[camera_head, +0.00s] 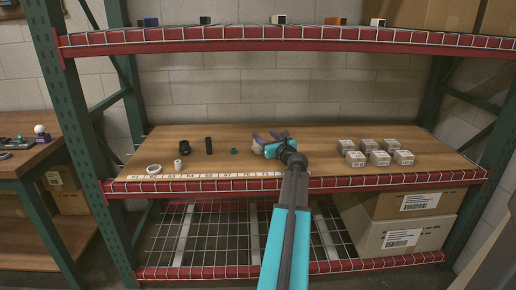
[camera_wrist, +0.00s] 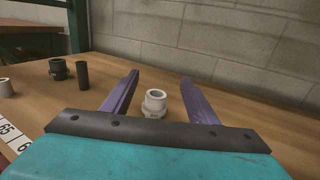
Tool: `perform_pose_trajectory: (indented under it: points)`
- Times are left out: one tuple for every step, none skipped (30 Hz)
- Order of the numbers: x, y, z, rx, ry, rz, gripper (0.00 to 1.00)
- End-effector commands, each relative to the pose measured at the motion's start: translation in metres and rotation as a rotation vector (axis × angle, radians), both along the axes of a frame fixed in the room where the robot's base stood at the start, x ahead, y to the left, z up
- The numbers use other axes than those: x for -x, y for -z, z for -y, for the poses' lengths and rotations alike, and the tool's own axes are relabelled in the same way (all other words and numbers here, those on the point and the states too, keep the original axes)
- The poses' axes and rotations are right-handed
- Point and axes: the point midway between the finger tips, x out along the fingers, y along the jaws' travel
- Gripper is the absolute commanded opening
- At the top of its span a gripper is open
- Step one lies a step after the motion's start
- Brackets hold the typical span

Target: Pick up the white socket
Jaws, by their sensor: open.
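The white socket (camera_wrist: 155,101) stands upright on the wooden shelf in the wrist view, a short ring-topped part with a wider lower section. My gripper (camera_wrist: 159,79) is open, with one purple finger on each side of the socket. Gaps show between the socket and both fingers, so neither appears to touch it. In the head view my gripper (camera_head: 267,138) is low over the middle of the shelf. I cannot make out the socket there; the gripper seems to hide it.
Several white boxes (camera_head: 379,158) stand right. An upper shelf (camera_head: 300,33) lies above.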

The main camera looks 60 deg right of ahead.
Motion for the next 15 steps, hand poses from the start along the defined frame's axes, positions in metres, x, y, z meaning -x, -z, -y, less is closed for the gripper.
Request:
perform_pose_trajectory:
  points:
    - [0.000, 0.009, 0.000, -0.002, 0.000, 0.000, 0.54]
    - [-0.001, 0.012, -0.001, -0.002, -0.001, 0.001, 0.54]
    - [-0.001, 0.018, -0.001, -0.001, -0.001, 0.001, 0.54]
    - [-0.001, 0.022, -0.001, -0.002, -0.001, 0.000, 0.54]
    - [-0.001, 0.027, -0.001, -0.002, -0.001, 0.000, 0.54]
    - [-0.001, 0.033, -0.001, -0.002, -0.001, 0.000, 0.54]
    - [-0.001, 0.037, -0.001, -0.002, -0.001, 0.000, 0.54]
    - [-0.001, 0.042, -0.001, -0.002, -0.001, 0.000, 0.54]
    - [-0.001, 0.047, -0.001, -0.002, -0.001, 0.000, 0.54]
    - [-0.001, 0.051, -0.001, -0.001, -0.001, 0.000, 0.54]
    - [-0.001, 0.056, -0.001, -0.002, -0.001, 0.001, 0.54]
    - [-0.001, 0.062, -0.001, -0.003, -0.002, 0.001, 0.54]
    - [-0.001, 0.066, -0.001, -0.002, -0.002, 0.000, 0.54]
    - [-0.001, 0.070, -0.001, -0.001, -0.002, 0.000, 0.54]
    - [-0.002, 0.072, 0.000, -0.001, -0.002, 0.001, 0.54]
